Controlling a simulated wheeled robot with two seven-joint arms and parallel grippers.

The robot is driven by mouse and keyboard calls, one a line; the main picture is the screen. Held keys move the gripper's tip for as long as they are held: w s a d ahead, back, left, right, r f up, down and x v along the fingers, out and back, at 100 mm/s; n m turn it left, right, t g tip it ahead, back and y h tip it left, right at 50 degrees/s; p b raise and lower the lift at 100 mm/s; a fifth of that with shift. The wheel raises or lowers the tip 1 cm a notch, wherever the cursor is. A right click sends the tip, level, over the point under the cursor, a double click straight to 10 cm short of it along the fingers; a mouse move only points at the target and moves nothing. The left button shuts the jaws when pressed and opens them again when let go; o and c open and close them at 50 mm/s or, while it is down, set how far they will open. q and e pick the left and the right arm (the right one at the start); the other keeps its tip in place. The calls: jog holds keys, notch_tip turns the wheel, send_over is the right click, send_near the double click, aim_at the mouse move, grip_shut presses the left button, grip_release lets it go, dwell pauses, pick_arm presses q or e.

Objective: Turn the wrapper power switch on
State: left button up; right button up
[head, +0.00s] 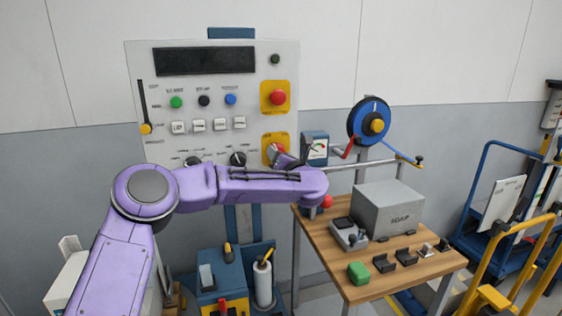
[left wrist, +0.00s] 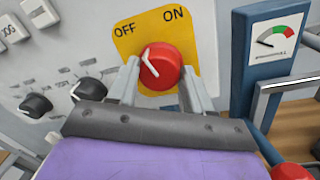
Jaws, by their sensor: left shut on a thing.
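The wrapper power switch is a red rotary knob (left wrist: 161,66) on a yellow plate (left wrist: 187,37) marked OFF at left and ON at right. The white line on the knob points up and left, toward OFF. My left gripper (left wrist: 160,84) is shut on the knob, one finger on each side. In the head view the yellow plate (head: 267,142) is at the lower right of the control panel (head: 140,75), and my left gripper (head: 283,156) partly hides the knob there. My right gripper is in neither view.
Black dials (left wrist: 36,105) and white push buttons (head: 198,125) sit left of the switch. A gauge box (head: 315,146) is close on its right. A wooden table (head: 345,278) with a grey box (head: 388,207) stands at right. Carts (head: 500,165) are farther right.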

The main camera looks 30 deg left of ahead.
pick_arm(q)
jog(key=shift+s+m+t+p, duration=0.1)
jog(key=shift+m+t+p, duration=0.3)
jog(key=shift+m, duration=2.9)
jog(key=shift+m+t+p, duration=0.3)
jog(key=shift+m+p, duration=0.05)
jog(key=shift+m, duration=2.95)
jog(key=shift+f, duration=0.1)
jog(key=o, duration=1)
jog(key=shift+o, duration=0.2)
